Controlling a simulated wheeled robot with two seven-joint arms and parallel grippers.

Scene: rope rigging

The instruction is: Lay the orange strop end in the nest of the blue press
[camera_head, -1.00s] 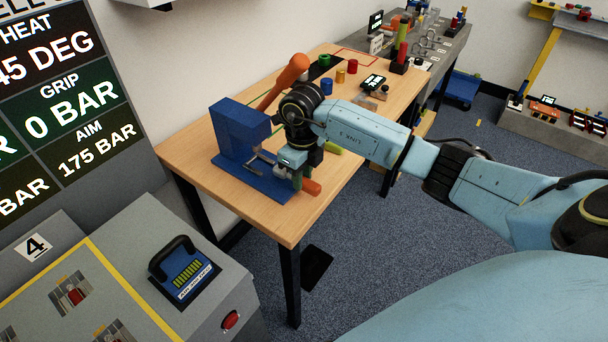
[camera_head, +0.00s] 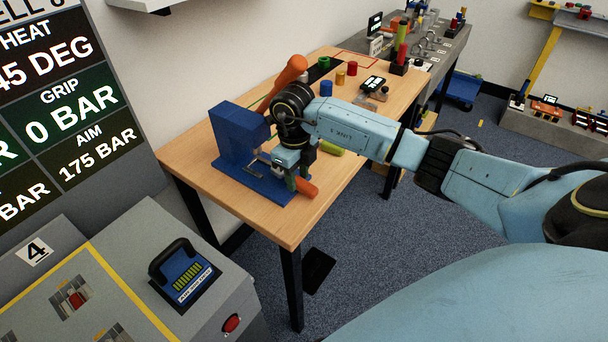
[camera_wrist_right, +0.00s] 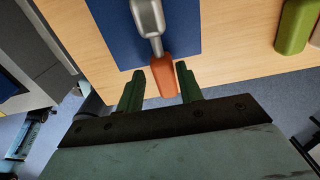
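The blue press (camera_head: 236,138) stands at the near left of the wooden table, with its flat blue base (camera_head: 258,180) toward me. The orange strop end (camera_head: 307,188) is at the base's right front edge. In the right wrist view it is an orange sleeve (camera_wrist_right: 163,76) with a silver fitting (camera_wrist_right: 148,18) that lies over the blue base. I cannot tell whether the fitting is seated in the nest. My right gripper (camera_head: 292,182) is low over it; its two green fingers (camera_wrist_right: 161,84) stand apart on both sides of the sleeve, with narrow gaps. My left gripper is not in view.
The press's orange-tipped lever (camera_head: 292,72) rises close behind my right wrist. A yellow-green piece (camera_head: 331,149) lies on the table behind my arm. Small coloured cylinders (camera_head: 326,88) stand farther back. A grey console (camera_head: 150,250) is at the near left.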

